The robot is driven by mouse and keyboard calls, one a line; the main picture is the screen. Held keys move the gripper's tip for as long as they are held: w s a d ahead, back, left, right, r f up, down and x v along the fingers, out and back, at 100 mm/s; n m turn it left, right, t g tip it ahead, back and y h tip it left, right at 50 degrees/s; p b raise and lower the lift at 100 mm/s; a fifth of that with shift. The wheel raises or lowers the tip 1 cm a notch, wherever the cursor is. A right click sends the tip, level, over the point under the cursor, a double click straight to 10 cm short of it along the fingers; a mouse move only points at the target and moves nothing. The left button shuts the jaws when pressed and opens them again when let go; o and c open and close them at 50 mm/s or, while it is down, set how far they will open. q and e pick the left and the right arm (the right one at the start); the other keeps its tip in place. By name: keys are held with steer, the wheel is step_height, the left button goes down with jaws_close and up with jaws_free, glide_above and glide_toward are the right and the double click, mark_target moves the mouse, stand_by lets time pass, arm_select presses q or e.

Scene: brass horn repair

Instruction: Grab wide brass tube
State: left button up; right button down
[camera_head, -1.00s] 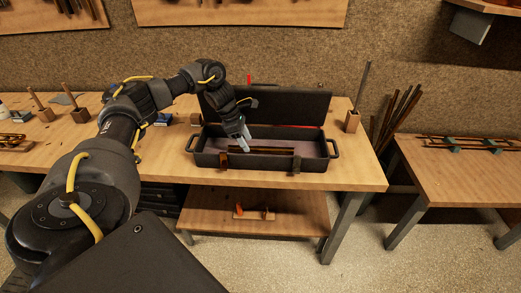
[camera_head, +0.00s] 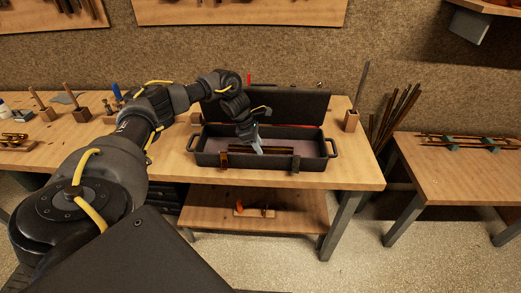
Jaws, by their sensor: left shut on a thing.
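An open black case (camera_head: 205,157) stands on the wooden workbench, its lid (camera_head: 305,108) raised at the back. A brass-brown tube (camera_head: 283,150) lies lengthwise inside, near the front wall. My left gripper (camera_head: 259,150) reaches down into the case from above, its fingertips at the left part of the tube. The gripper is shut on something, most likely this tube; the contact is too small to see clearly. My right gripper is not in view.
The case has side handles and two front latches (camera_head: 224,160). A wooden block with a rod (camera_head: 351,121) stands to its right. More tubes lie on a rack on the right table (camera_head: 465,170). Dark rods lean against the wall between the tables.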

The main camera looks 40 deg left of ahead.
mark_target(262, 147)
arm_select(q)
jaws_close()
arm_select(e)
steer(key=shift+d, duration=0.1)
